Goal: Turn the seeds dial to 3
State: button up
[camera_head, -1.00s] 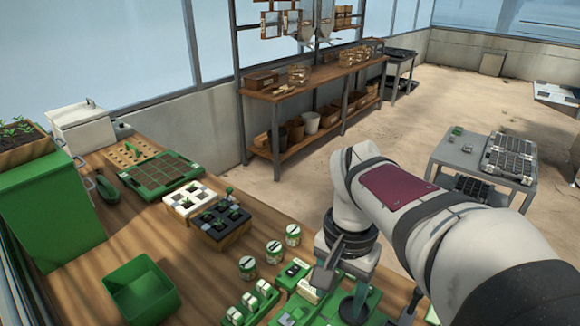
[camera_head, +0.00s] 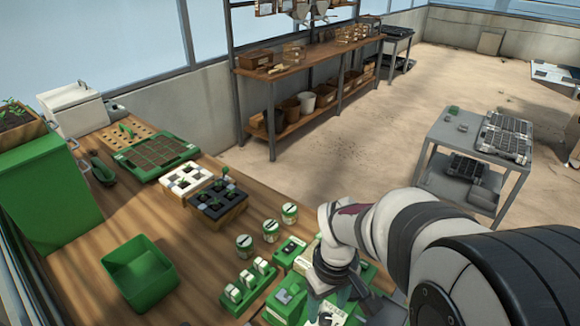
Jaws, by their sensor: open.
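A green machine (camera_head: 284,300) with raised parts stands at the front edge of the bench, partly behind my arm. A smaller green box (camera_head: 290,252) with dark and white parts on top sits just behind it. I cannot make out the seeds dial or its numbers; it is either too small or hidden by my arm. My gripper (camera_head: 325,308) points down over the right part of the green machine, low in the picture. Its fingers are small and partly hidden, but they look apart, with nothing seen between them. I cannot tell whether it touches anything.
A green rack of white-fronted packets (camera_head: 247,283) and several tins (camera_head: 270,230) stand left of my gripper. A green bin (camera_head: 140,272), seedling blocks (camera_head: 216,200) and a green tray (camera_head: 156,154) are farther left. Bare wood (camera_head: 195,270) lies between bin and rack.

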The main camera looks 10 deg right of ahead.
aim_at(326, 318)
jog(key=shift+f, duration=1.75)
grip_shut()
